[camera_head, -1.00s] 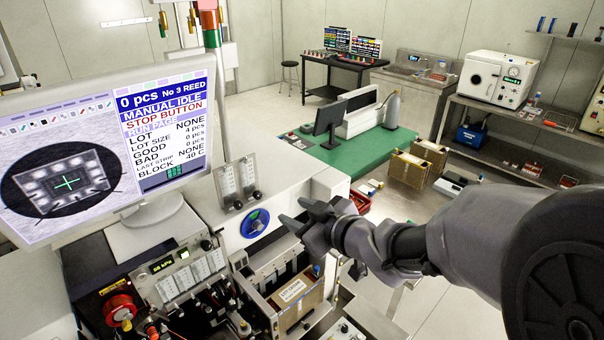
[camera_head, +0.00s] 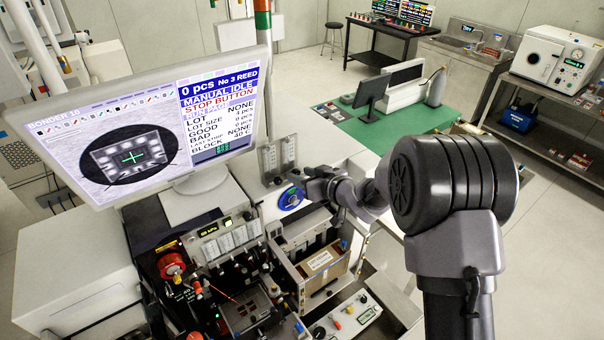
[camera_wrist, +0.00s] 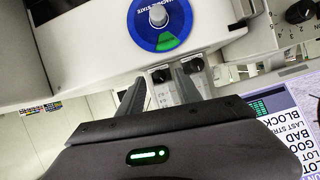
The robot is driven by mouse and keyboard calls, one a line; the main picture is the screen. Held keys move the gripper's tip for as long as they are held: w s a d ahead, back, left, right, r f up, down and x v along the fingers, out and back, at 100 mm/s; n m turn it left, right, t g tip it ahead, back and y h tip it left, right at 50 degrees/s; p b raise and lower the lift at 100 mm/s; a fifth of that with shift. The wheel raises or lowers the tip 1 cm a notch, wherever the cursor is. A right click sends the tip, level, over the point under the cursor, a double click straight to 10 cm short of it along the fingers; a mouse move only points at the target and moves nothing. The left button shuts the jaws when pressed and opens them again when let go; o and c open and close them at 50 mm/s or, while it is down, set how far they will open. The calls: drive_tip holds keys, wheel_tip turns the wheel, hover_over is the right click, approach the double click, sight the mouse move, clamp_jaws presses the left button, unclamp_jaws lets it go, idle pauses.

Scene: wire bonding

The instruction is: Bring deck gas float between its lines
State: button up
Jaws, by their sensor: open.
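Two upright flowmeters stand side by side on the machine's deck, a left one (camera_head: 269,162) and a right one (camera_head: 289,151). Their floats and lines are too small to read, and I cannot tell which meter is the deck gas one. My gripper (camera_head: 297,181) is just in front of them, near their lower ends, and open. I see no contact.
A round blue dial (camera_head: 291,198) sits on the machine front below the meters; it is large in the wrist view (camera_wrist: 148,36). The monitor (camera_head: 120,190) stands close on the left. A brown box (camera_head: 322,271) sits below. A green-topped table (camera_head: 405,128) lies behind.

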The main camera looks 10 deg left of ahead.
drive_tip(key=shift+w+a+f, duration=0.1)
drive_tip(key=shift+w, duration=0.1)
drive_tip(key=shift+s, duration=0.1)
drive_tip(key=shift+c, duration=0.4)
clamp_jaws()
drive_tip(key=n+b, duration=0.1)
drive_tip(key=b, duration=0.4)
drive_tip(key=n+t+h+b, duration=0.1)
drive_tip(key=n+b, duration=0.1)
drive_tip(key=b, duration=0.3)
drive_tip(key=shift+s+a+t, duration=0.15)
drive_tip(key=shift+t, duration=0.15)
drive_tip(key=shift+o, duration=0.4)
unclamp_jaws()
